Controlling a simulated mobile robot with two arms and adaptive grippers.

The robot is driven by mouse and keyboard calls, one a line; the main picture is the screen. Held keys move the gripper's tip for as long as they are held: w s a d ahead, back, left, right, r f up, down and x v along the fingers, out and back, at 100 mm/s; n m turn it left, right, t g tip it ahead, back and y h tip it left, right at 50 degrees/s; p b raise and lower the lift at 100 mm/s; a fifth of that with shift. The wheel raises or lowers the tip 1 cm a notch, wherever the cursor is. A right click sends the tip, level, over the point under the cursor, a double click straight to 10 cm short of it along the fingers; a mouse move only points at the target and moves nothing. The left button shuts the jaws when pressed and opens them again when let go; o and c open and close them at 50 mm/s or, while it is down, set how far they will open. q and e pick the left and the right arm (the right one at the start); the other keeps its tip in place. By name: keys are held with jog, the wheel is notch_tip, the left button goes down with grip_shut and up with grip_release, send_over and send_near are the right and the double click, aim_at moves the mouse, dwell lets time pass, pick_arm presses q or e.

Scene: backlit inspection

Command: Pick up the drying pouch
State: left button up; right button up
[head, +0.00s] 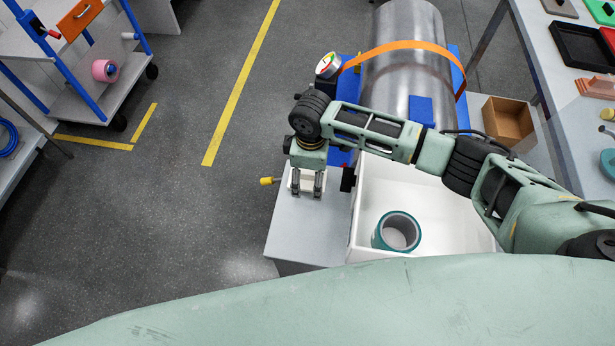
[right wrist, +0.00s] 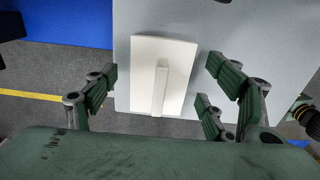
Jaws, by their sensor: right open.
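The drying pouch, a white flat rectangle with a raised ridge down its middle, shows in the right wrist view (right wrist: 145,62) near the edge of a grey surface. In the head view only parts of it show, white behind my fingers. My right gripper (head: 308,189) points down over it at the left part of the grey bench top (head: 290,235). In the right wrist view its open fingers stand on either side of the pouch, with gaps on both sides. It holds nothing. My left gripper is not in view.
A white bin (head: 372,180) with a teal tape roll (head: 382,232) stands right of the gripper. Behind are a strapped metal cylinder (head: 400,25) and a gauge (head: 328,66). A yellow-knobbed part (head: 268,181) sticks out left. A cardboard box (head: 508,121) stands farther right.

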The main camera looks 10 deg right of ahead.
jog(key=c, duration=1)
jog(key=shift+o, duration=0.2)
jog(key=shift+r, duration=0.2)
